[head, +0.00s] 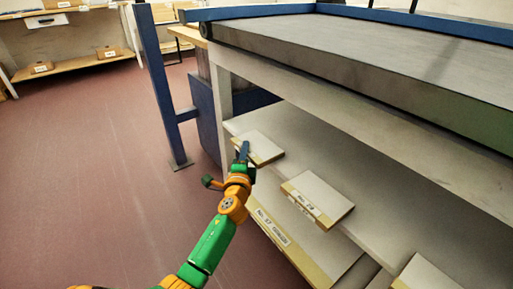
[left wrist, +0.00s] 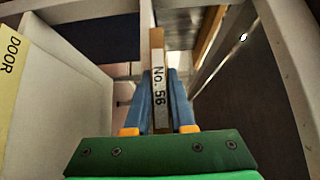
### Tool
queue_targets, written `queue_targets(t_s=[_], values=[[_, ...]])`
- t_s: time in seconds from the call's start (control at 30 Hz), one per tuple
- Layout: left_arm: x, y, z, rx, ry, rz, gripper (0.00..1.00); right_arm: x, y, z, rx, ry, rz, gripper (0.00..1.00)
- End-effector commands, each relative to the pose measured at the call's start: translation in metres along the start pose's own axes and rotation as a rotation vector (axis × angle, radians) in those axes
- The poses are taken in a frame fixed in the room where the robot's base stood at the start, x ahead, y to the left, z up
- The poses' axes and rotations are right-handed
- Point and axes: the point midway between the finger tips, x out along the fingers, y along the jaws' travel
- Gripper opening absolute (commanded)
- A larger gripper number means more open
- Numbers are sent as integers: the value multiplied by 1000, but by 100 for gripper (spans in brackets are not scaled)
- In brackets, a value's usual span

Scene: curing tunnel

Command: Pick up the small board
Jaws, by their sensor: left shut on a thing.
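The small board (head: 262,146), pale with a tan front edge, lies at the left end of the shelf under the conveyor. In the left wrist view its narrow edge (left wrist: 158,105), labelled "No. 56", stands between the two blue fingers. My left gripper (head: 243,151) is shut on this edge at the shelf's front. The fingers cover part of the board in the head view. My right gripper is not in view.
Another pale board (head: 320,192) lies further right on the same shelf (head: 375,203), and one more (head: 428,273) at the lower right. A larger labelled board (head: 300,245) lies lower down. A blue post (head: 160,85) stands left of the shelf. Floor (head: 85,165) at left is clear.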

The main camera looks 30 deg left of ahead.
Motion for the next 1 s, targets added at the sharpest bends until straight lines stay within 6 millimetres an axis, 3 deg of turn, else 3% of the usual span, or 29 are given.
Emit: queue_targets(t_s=[0.37,0.53,0.67,0.9,1.0], values=[[0,-4,0,0,1,-1,0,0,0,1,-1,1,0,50],[0,-20,0,0,1,-1,0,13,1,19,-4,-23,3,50],[-2,-44,0,1,1,-1,0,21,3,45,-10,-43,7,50],[-51,-107,19,1,3,0,0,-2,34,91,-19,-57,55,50],[-81,-112,31,2,1,4,0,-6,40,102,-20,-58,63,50]])
